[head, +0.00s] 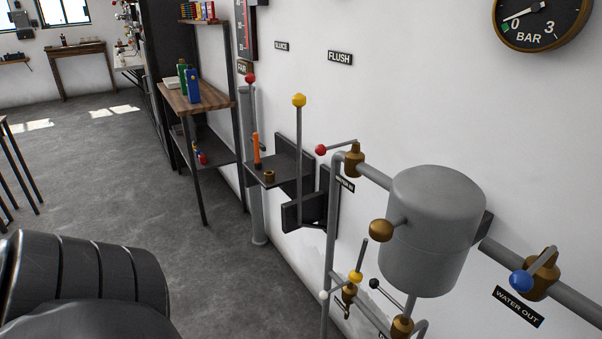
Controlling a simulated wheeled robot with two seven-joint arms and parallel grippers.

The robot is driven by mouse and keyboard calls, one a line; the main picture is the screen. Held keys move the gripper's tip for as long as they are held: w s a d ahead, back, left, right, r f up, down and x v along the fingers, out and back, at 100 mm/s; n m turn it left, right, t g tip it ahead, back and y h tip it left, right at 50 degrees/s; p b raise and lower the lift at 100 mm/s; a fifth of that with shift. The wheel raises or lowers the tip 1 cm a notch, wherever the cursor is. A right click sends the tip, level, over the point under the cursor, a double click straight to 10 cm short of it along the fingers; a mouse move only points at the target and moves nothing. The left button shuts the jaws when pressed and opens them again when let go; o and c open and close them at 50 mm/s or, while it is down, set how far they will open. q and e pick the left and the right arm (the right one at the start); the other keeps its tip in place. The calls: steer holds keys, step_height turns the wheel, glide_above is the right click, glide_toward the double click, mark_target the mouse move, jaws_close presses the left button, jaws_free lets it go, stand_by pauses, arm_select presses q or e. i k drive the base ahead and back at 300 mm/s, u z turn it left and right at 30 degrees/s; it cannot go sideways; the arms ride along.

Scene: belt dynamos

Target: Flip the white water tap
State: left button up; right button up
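A small white ball knob (323,295) shows low in the head view, just left of a brass valve body (348,293) on the grey pipework. It looks like the end of a tap lever, but the lever itself is hard to make out. A label partly shows beneath it, too small to read. Neither gripper is in view. A dark, ribbed part of my arm fills the lower left corner, well apart from the knob.
Close to the white knob are a yellow knob (356,277) and a black knob (374,284). A grey tank (428,232), a red-knobbed lever (321,150) and a blue-knobbed tap (521,281) are nearby. A wall shelf (285,177) stands left; open floor lies beyond.

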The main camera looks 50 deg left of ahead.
mark_target(322, 295)
steer(key=u, duration=1.95)
steer(key=k, duration=1.2)
steer(key=u, duration=1.35)
steer(key=i, duration=1.3)
steer(key=z, duration=0.85)
steer(key=i, duration=1)
steer(key=z, duration=1.05)
